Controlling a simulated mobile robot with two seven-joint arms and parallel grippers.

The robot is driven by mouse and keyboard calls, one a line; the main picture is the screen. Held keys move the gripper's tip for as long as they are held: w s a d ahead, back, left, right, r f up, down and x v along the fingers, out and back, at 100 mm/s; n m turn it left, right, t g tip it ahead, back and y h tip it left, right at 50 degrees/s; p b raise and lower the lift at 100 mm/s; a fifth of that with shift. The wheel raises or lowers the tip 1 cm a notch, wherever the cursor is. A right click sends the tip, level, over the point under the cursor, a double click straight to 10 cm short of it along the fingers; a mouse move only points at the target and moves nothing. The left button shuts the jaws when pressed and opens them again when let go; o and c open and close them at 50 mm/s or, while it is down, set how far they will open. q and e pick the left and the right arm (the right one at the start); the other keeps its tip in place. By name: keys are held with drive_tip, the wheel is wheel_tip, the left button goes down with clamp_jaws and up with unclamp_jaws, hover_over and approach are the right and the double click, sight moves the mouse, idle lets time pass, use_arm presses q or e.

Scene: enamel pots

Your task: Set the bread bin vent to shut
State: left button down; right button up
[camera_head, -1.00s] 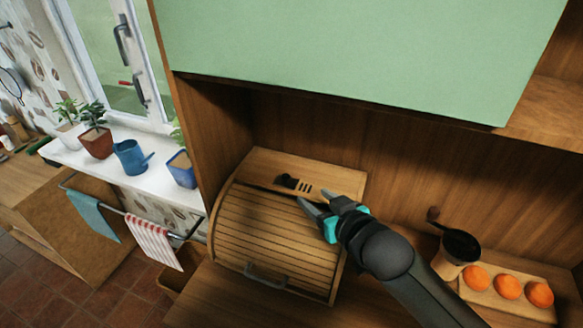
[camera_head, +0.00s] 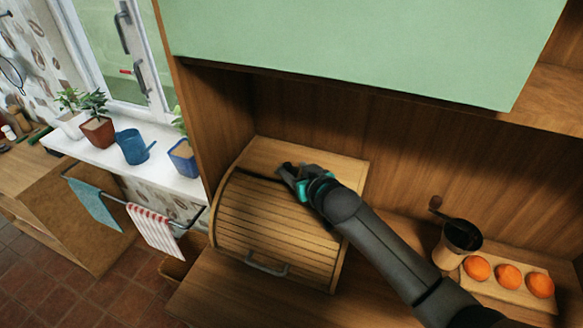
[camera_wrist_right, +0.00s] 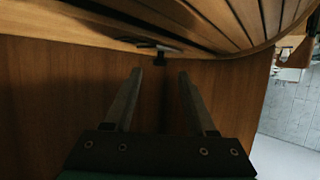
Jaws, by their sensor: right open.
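The wooden bread bin (camera_head: 270,225) stands on the counter with its slatted front down. It also shows in the right wrist view (camera_wrist_right: 225,22). My right gripper (camera_head: 287,172) is at the bin's top and covers most of the vent in the head view. In the right wrist view its two fingers (camera_wrist_right: 160,73) are apart with nothing between them. A small dark vent knob (camera_wrist_right: 160,57) lies just beyond the fingertips, roughly in line with the gap. The vent's slots are hidden, so I cannot tell its setting. My left gripper is not in view.
A green cupboard front (camera_head: 350,45) hangs above the bin. A grinder (camera_head: 458,245) and a board with oranges (camera_head: 508,276) stand to the right. Potted plants and a blue watering can (camera_head: 132,147) line the windowsill at left.

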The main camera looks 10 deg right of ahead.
sight(288, 165)
drive_tip(key=shift+x, duration=1.5)
clamp_jaws()
idle(0.4)
